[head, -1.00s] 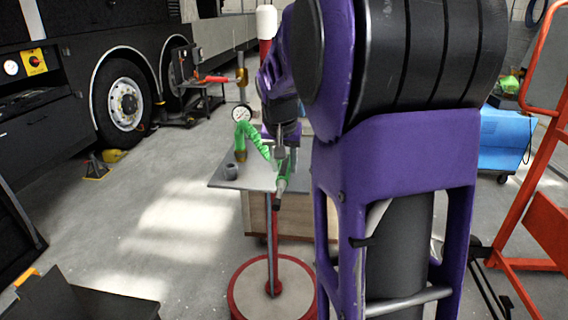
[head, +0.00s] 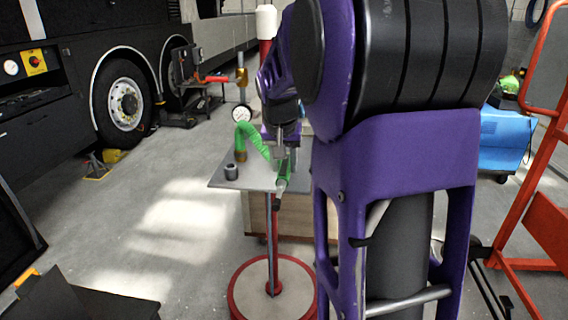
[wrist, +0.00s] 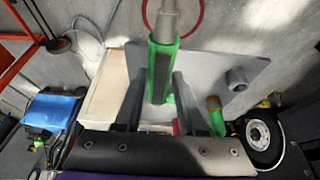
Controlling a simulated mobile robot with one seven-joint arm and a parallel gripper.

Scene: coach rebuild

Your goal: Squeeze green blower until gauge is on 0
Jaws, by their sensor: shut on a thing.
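The green blower (head: 282,184) is at the right edge of a small grey stand table (head: 222,184), with its grey nozzle pointing down towards the front. In the wrist view the blower (wrist: 163,68) lies between the two grey fingers of my gripper (wrist: 160,88), which is shut on it. My gripper also shows in the head view (head: 281,153), partly hidden by my arm. A coiled green hose (head: 250,131) runs from a brass fitting (head: 240,155) on the table towards the blower. The round white gauge (head: 241,114) stands behind the hose; its needle is too small to read.
A dark grey cup-like part (head: 231,172) sits on the table, left of the blower. The table stands on a red-rimmed round base (head: 250,285). A wooden box (head: 256,215) is behind the post. An orange frame (head: 530,210) is at right.

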